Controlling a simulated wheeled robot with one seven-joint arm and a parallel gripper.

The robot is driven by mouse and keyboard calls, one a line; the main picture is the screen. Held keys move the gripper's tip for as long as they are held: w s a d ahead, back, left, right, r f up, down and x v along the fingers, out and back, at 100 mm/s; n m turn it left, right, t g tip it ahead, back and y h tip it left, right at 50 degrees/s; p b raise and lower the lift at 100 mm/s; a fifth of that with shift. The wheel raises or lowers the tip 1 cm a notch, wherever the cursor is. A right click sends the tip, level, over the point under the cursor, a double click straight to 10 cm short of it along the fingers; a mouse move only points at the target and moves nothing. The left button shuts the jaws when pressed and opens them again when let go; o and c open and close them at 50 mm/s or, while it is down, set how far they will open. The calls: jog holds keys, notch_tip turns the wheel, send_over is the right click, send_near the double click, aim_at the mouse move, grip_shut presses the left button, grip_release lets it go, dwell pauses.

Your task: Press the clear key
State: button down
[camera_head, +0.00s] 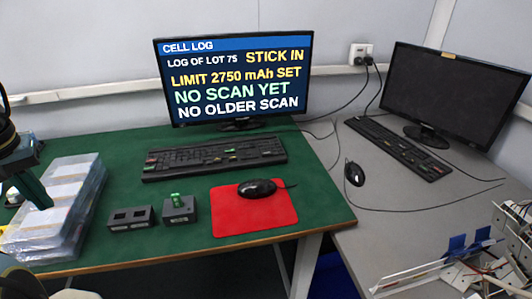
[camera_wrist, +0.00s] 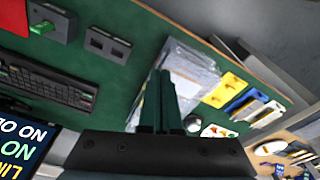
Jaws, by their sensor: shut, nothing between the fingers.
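A black keyboard (camera_head: 215,156) lies on the green table in front of the lit monitor (camera_head: 238,78). A few of its keys are coloured, at its left end and near its front edge. Their labels are too small to read, so I cannot tell which is the clear key. The monitor reads "STICK IN", "LIMIT 2750 mAh SET", "NO SCAN YET" and "NO OLDER SCAN". My gripper (camera_head: 46,204) is shut and empty at the far left, over the bagged stack and well apart from the keyboard. In the wrist view my gripper (camera_wrist: 161,76) points away from the keyboard (camera_wrist: 48,84).
A stack of clear-bagged packs (camera_head: 60,215) lies below my gripper. A dark two-slot block (camera_head: 132,218) and a block with a green stick (camera_head: 178,207) stand in front of the keyboard. A mouse (camera_head: 257,188) rests on a red pad (camera_head: 230,222). A second, dark monitor (camera_head: 450,95) stands right.

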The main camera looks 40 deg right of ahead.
jog(key=w+d+m+t+h+p, duration=0.1)
jog(key=w+d+m+t+p, duration=0.1)
jog(key=w+d+m, duration=0.7)
jog(key=w+d+m+t+h+p, duration=0.2)
jog(key=w+d+p, duration=0.15)
jog(key=d, duration=1.05)
jog(key=m+g+h+p, duration=0.35)
jog(key=m+h, duration=0.25)
jog(key=m, duration=0.7)
send_over(264, 154)
notch_tip(264, 154, down, 3)
jog(key=shift+r+g, duration=0.15)
jog(key=shift+g, duration=0.3)
jog(key=shift+f, duration=0.2)
notch_tip(264, 154, down, 8)
jog(key=b, duration=0.7)
jog(key=shift+f, duration=0.25)
